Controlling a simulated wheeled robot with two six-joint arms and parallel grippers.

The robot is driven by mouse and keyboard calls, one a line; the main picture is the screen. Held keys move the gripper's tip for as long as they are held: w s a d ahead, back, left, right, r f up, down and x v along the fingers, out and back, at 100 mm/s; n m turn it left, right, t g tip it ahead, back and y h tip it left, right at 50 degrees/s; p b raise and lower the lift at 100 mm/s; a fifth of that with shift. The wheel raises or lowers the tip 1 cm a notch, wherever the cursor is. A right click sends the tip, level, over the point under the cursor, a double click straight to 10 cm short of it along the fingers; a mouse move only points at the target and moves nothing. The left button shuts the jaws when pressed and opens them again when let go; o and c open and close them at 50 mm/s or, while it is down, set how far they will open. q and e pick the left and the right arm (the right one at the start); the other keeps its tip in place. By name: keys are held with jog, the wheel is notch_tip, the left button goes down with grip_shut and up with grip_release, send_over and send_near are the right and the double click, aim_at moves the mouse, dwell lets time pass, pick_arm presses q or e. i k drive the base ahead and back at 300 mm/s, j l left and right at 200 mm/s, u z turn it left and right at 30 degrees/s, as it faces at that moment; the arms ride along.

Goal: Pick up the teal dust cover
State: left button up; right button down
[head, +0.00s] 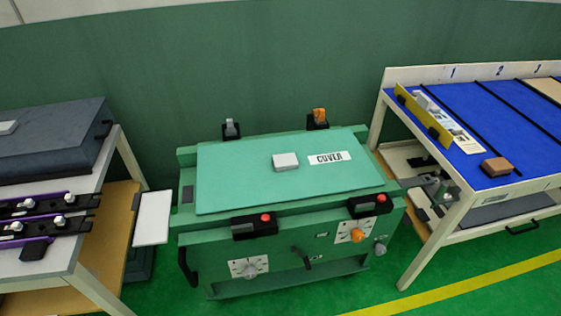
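The teal dust cover (235,178) is a flat rectangular sheet lying on top of the green machine (320,242) in the middle of the head view. It carries a white label (326,158) reading COVER. A small pale block (285,161) sits near its middle; I cannot tell if it is a handle or a loose piece. The cover lies flat, and its top is otherwise clear. Neither of my grippers shows in this view.
Black clamps with red buttons (265,217) stand along the machine's front edge, and two more brackets (319,118) at the back. A white table (86,245) with purple-black strips is at left. A blue-topped table (433,95) is at right.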

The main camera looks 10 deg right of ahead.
aim_at(262, 172)
jog(key=i+l+u, duration=0.1)
jog(key=l, duration=0.25)
jog(key=i+l+u, duration=0.15)
jog(key=l, duration=0.25)
jog(key=i+l+u, duration=0.1)
jog(key=l, duration=0.3)
jog(key=i+l+u, duration=0.1)
jog(key=l, duration=0.3)
